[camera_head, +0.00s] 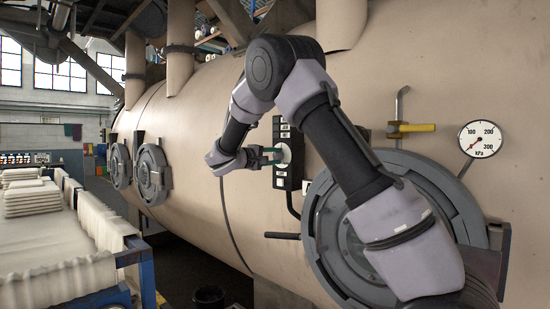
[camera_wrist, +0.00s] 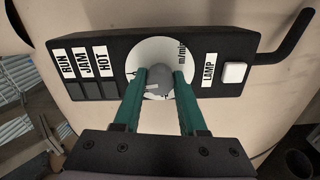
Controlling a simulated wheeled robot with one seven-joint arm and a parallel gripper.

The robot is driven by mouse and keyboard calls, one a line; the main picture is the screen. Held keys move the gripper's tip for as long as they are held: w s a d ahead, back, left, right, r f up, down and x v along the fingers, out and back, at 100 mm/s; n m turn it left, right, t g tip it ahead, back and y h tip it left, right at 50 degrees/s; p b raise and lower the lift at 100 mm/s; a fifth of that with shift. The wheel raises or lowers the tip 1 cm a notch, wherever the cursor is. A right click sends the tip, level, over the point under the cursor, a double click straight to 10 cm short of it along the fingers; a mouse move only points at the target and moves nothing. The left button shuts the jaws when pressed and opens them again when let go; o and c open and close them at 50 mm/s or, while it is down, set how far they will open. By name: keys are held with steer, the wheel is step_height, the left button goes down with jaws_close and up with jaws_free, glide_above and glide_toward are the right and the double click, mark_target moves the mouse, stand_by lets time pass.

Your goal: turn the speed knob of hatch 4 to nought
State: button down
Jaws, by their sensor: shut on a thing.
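The speed knob (camera_wrist: 157,82) is a grey round knob on a white dial (camera_wrist: 141,52) marked m/min, set in a black control panel (camera_wrist: 205,45). In the wrist view my gripper (camera_wrist: 164,82) has its two green fingers on either side of the knob, shut on it. The fingers and knob cover part of the dial, and I cannot read the setting. In the head view the panel (camera_head: 279,133) is on the tan vessel left of the large hatch (camera_head: 322,253), and my gripper (camera_head: 270,155) reaches it from the left.
The panel has RUN, JAM and HOT labels (camera_wrist: 83,62) and a white LAMP button (camera_wrist: 235,72). A yellow-handled valve (camera_head: 412,128) and a kPa gauge (camera_head: 480,139) are to the right. A handle (camera_head: 282,236) sticks out below the panel. Stacked cloth (camera_head: 33,198) stands at left.

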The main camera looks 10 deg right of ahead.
steer(key=shift+f+m, duration=0.1)
steer(key=shift+m, duration=0.6)
steer(key=shift+c, duration=2.3)
jaws_free()
steer(key=v, duration=1.1)
